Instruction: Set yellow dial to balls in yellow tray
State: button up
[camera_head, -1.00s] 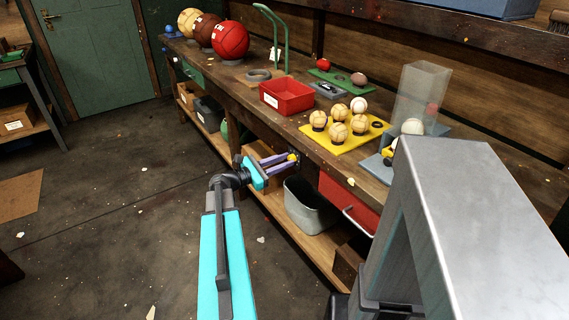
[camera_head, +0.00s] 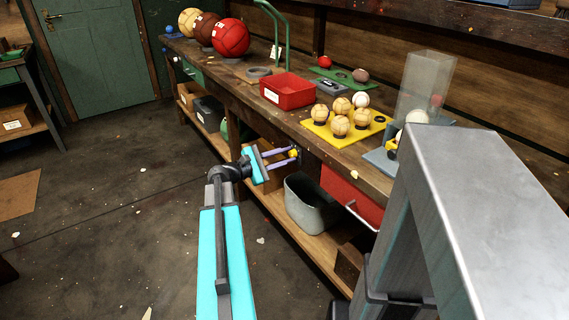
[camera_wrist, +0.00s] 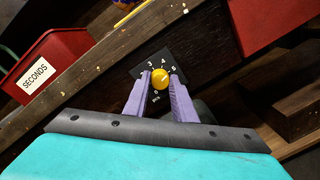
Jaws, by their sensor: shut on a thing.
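The yellow dial (camera_head: 293,153) is on the front face of the workbench, below the yellow tray. In the wrist view, the yellow dial (camera_wrist: 160,78) is a round knob on a black plate with white numbers around it; 3 and 4 are legible, but I cannot tell its setting. My gripper (camera_wrist: 161,80) is shut on it, with one purple finger on each side. In the head view, my gripper (camera_head: 291,155) reaches the dial from the left. The yellow tray (camera_head: 318,130) holds several tan balls (camera_head: 341,126) on black rings; one black ring at its right is empty.
A red SECONDS bin (camera_head: 287,92) stands left of the tray. A white ball (camera_head: 360,99) is at the tray's back edge. A clear upright container (camera_head: 427,85) stands to the right. A grey bin (camera_head: 310,205) and red drawer (camera_head: 348,195) are below the benchtop.

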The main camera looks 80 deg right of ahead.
jog(key=shift+s+m+b, duration=0.2)
jog(key=shift+m+b, duration=0.8)
jog(key=shift+m, duration=0.3)
jog(key=o, duration=1.1)
jog(key=shift+d, duration=0.1)
jog(key=shift+w, duration=0.2)
jog(key=v, duration=1.3)
jog(key=shift+w+a+p, duration=0.2)
jog(key=shift+a+p, duration=0.1)
jog(key=shift+p, duration=0.05)
